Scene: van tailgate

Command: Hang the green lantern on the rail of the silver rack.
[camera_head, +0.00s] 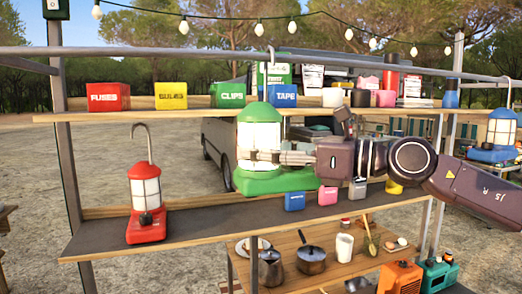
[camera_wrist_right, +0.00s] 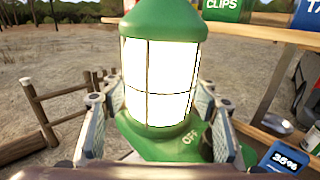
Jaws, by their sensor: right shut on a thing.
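The green lantern (camera_head: 260,135) is upright in front of the rack, with a pale lit body and a green base. In the right wrist view the lantern (camera_wrist_right: 160,80) fills the middle, between the fingers. My right gripper (camera_head: 268,158) comes in from the right and is shut on its body. The lantern's hook (camera_head: 269,55) reaches up to the height of the grey rail (camera_head: 180,51); I cannot tell whether it is over the rail or only beside it. The hook is outside the wrist view. My left gripper is not in view.
A red lantern (camera_head: 146,195) with a raised hook stands on the dark lower shelf (camera_head: 190,222). A blue lantern (camera_head: 500,130) is at the far right. Coloured boxes, including the red FUSES box (camera_head: 108,97), line the upper shelf. Pots (camera_head: 311,260) stand on a table below.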

